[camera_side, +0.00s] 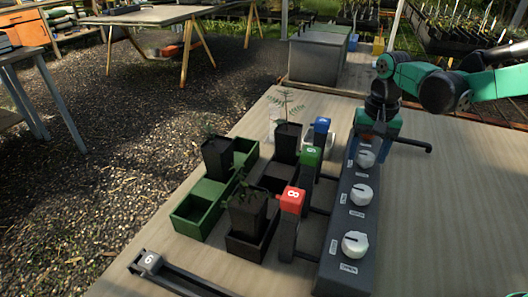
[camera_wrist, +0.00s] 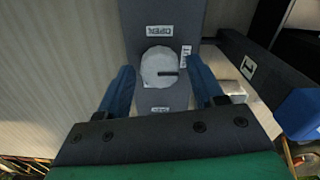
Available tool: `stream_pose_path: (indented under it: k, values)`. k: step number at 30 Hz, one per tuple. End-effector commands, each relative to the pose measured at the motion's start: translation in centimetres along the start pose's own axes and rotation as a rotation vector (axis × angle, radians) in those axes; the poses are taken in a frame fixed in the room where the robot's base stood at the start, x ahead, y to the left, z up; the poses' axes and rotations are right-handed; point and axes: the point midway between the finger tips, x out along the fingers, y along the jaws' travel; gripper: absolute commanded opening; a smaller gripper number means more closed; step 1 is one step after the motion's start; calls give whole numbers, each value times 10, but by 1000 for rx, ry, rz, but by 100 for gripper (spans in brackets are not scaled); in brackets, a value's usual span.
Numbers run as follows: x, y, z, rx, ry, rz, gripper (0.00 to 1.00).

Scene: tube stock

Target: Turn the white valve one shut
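The white valve (camera_wrist: 157,65) under my gripper is a round white knob on a dark grey panel (camera_wrist: 160,15). In the wrist view its dark pointer line points right, and an OPEN label lies above it; the labels to its right and below are hard to read. My gripper (camera_wrist: 161,80) is open, with one blue finger on each side of the knob; I cannot tell whether they touch it. In the side view my gripper (camera_side: 369,148) is over the farthest knob (camera_side: 366,159) and partly hides it.
Two more white knobs (camera_side: 361,194) (camera_side: 355,244) sit nearer on the same panel. Left of it are numbered posts with blue (camera_side: 322,125), green (camera_side: 310,156) and red (camera_side: 292,199) tops. Potted plants (camera_side: 248,211) and green trays (camera_side: 196,213) stand further left.

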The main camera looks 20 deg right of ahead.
Motion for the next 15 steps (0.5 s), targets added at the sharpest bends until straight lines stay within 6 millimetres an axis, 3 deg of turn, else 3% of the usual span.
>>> stream_pose_path:
  k: [10,15]
  values:
    - [-1,0,0,-2,0,0,76]
    - [-16,0,0,-2,0,0,76]
